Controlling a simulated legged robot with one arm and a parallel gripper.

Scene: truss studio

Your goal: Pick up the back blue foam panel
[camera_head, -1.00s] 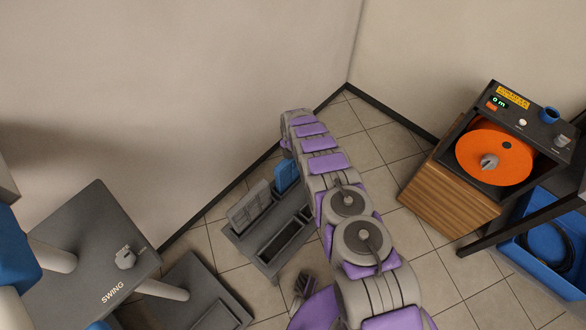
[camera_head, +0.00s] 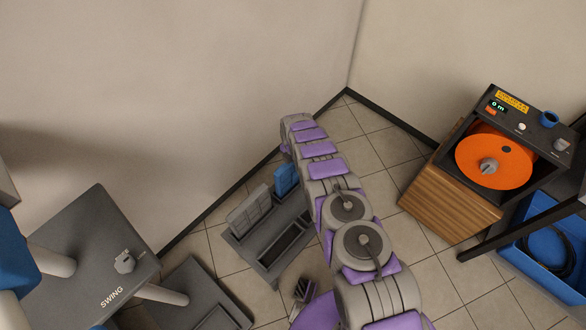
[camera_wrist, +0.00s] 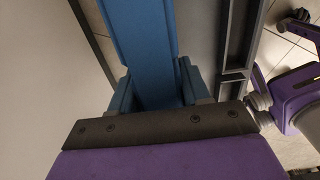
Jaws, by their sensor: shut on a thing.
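The back blue foam panel (camera_head: 286,178) shows in the head view at the far end of a dark grey rack (camera_head: 235,243), partly hidden by my arm. In the wrist view the blue panel (camera_wrist: 145,35) runs up from the jaws, close in front of the camera. My gripper (camera_wrist: 155,95) is shut on it. In the head view my gripper is hidden behind the end of my arm. I cannot tell whether the panel still touches the rack.
A grey panel (camera_head: 249,207) stands in the rack beside the blue one. The wall is close on the left. A wooden cabinet (camera_head: 450,200) with an orange reel (camera_head: 495,160) stands at right. A grey box marked SWING (camera_head: 90,250) is at left. Tiled floor is clear beyond the rack.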

